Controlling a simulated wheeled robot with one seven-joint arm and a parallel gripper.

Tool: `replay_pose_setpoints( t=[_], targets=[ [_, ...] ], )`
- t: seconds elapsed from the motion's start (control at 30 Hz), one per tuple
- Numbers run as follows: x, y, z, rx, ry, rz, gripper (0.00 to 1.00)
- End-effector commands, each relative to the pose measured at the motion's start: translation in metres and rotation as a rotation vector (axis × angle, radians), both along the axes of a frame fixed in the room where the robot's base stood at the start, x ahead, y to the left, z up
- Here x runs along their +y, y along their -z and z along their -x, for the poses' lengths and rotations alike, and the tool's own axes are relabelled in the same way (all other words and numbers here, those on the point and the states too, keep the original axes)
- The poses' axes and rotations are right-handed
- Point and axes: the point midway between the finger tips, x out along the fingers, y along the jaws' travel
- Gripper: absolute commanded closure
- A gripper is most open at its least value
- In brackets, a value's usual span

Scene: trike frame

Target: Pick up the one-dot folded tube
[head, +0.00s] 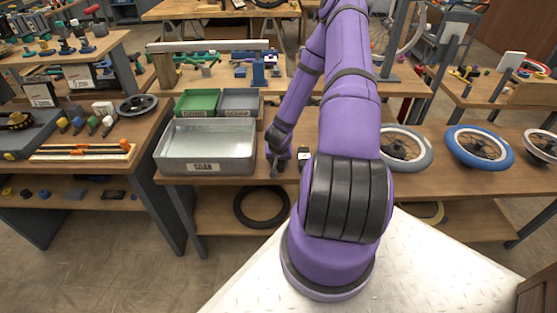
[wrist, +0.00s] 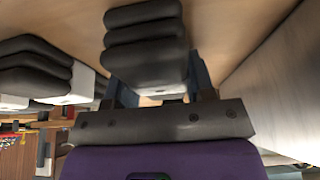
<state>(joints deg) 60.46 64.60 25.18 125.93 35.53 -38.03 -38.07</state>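In the wrist view a black folded tube (wrist: 145,45), stacked in thick rolls with a pale band low on it, lies between the two fingers of my gripper (wrist: 160,85). The fingers are wide apart, one at each side of the tube; whether they press on it I cannot tell. No dots can be made out on it. More black folded tubes (wrist: 35,60) with white bands lie to the left. In the head view my gripper (head: 277,163) is low at the front of the middle table, and a small dark thing with a white band (head: 304,153) is just right of it.
A metal tray (head: 207,148) stands close left of my gripper, with a green bin (head: 197,101) and a grey bin (head: 240,101) behind it. Wheels (head: 478,147) lie to the right. A black tyre (head: 262,206) is on the lower shelf.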

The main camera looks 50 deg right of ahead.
Motion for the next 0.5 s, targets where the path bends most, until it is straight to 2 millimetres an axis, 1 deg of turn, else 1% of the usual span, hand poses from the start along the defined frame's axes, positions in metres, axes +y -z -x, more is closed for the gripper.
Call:
replay_pose_setpoints(
  t=[0.03,0.07,0.1,0.5],
  targets=[
    [-0.0001,0.0001,0.0002,0.0,0.0,0.0,0.69],
    [-0.0001,0.0001,0.0002,0.0,0.0,0.0,0.75],
    [-0.0001,0.0001,0.0002,0.0,0.0,0.0,0.77],
    [-0.0006,-0.002,0.0006,-0.001,0.002,0.0,0.77]
  ],
)
